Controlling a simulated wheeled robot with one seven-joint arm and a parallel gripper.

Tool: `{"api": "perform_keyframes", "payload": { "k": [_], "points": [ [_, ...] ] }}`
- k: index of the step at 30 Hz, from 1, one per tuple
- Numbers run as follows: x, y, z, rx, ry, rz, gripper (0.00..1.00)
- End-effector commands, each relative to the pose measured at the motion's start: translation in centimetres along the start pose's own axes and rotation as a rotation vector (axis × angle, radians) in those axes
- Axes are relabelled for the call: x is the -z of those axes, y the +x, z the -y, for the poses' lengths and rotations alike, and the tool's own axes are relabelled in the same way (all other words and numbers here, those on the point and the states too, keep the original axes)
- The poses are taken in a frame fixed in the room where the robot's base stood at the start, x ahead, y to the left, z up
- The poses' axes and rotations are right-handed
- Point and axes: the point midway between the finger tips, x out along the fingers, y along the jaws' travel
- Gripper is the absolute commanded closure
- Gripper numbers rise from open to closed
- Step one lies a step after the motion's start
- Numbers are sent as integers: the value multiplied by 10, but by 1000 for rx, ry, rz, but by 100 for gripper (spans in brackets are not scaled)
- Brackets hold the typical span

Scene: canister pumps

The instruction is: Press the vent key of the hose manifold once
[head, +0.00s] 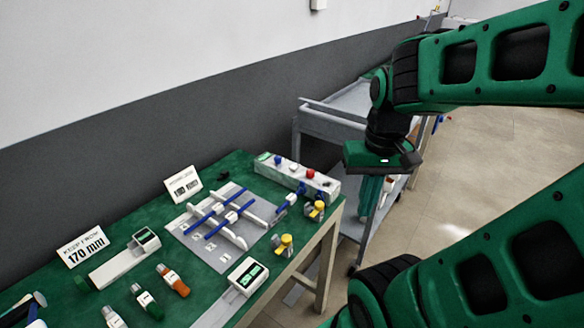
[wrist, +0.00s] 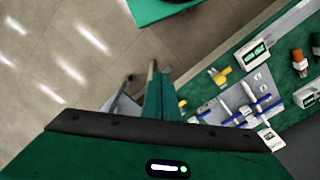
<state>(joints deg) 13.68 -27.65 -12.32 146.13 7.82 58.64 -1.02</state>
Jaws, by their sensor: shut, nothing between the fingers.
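The long pale block with coloured keys (head: 299,176), apparently the hose manifold, stands at the far right corner of the green table. Blue, white and red keys show on its top; their labels are too small to read, so I cannot tell which is the vent key. My gripper (head: 370,197) is shut and empty, pointing down to the right of the block, beyond the table edge and apart from it. In the wrist view my gripper's fingers (wrist: 160,92) point away over the floor side. The block is not clearly visible there.
A grey sheet (head: 225,250) with blue and white rods lies left of the block. Yellow-topped fittings (head: 284,245) stand near the table's right edge. A sign (head: 83,247) reads "KEEP FROM 170 mm". A grey cart (head: 325,122) stands behind my gripper.

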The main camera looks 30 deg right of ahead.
Motion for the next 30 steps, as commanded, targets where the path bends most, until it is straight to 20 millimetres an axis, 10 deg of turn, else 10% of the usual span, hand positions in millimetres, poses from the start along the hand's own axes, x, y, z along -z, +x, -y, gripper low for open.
{"api": "perform_keyframes", "payload": {
  "k": [18,30],
  "points": [
    [266,8,108,454,-186,-387,100],
    [314,0,121,598,-183,-486,100]
  ]
}}
